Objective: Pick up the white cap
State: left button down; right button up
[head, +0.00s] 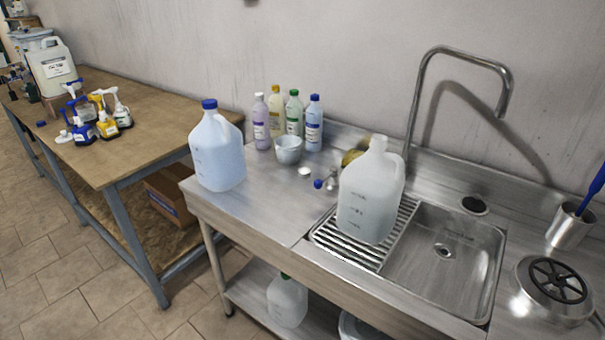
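A small white cap (304,172) lies on the steel counter, in front of a grey-white cup (288,149) and to the left of a translucent white jug (366,197). A small blue cap (318,184) lies close to it, on the near right side. The jug stands upright on the slatted drain grate; I cannot tell whether its pale neck carries a cap. Neither of my grippers is in view.
A blue-capped jug (217,150) stands at the counter's left end. Several bottles (275,112) stand behind the cup. A sink (445,260) with a tall tap (419,95) is at the right. A wooden table (130,135) with spray bottles stands at the left.

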aim_at(304, 172)
jog(key=i+j+z, duration=0.1)
jog(key=j, duration=0.25)
jog(key=i+j+z, duration=0.15)
jog(key=i+j, duration=0.15)
jog(key=i+j+z, duration=0.1)
jog(key=j, duration=0.4)
jog(key=i+j+z, duration=0.15)
jog(key=j, duration=0.25)
jog(key=i+j+z, duration=0.1)
jog(key=j, duration=0.3)
jog(key=i+j+z, duration=0.15)
jog(key=j, duration=0.3)
jog(key=i+j+z, duration=0.1)
jog(key=j, duration=0.35)
